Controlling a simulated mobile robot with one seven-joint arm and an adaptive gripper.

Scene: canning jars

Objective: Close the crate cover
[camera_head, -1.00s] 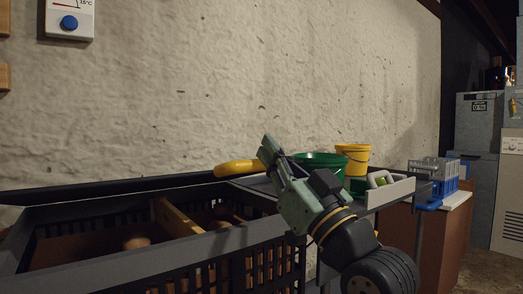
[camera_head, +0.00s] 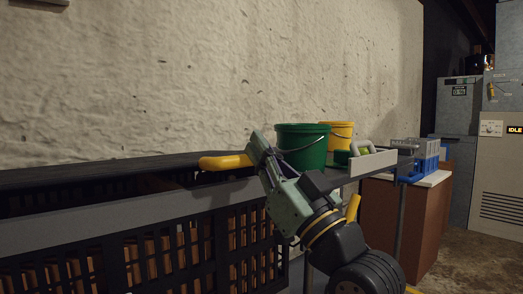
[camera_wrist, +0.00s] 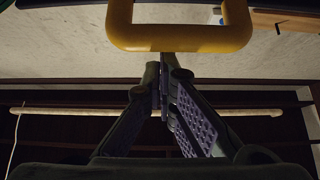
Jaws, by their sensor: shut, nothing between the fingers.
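The slatted dark crate (camera_head: 130,222) fills the lower left of the head view. Its dark cover (camera_head: 110,172) stretches across above it, with a dark gap between cover and front rim. A yellow handle (camera_head: 225,162) sticks out at the cover's right end. My gripper (camera_head: 258,143) is shut and empty at the right end of this handle. In the wrist view the yellow handle (camera_wrist: 180,40) crosses the top, just beyond the closed fingertips (camera_wrist: 160,75). I cannot tell whether they touch it.
To the right stand a green bucket (camera_head: 302,150), a yellow bucket (camera_head: 341,131), a light tray (camera_head: 376,161) and a blue rack (camera_head: 424,158). A brown cabinet (camera_head: 398,220) is below the rack. A rough wall (camera_head: 230,70) runs behind. Floor is clear at far right.

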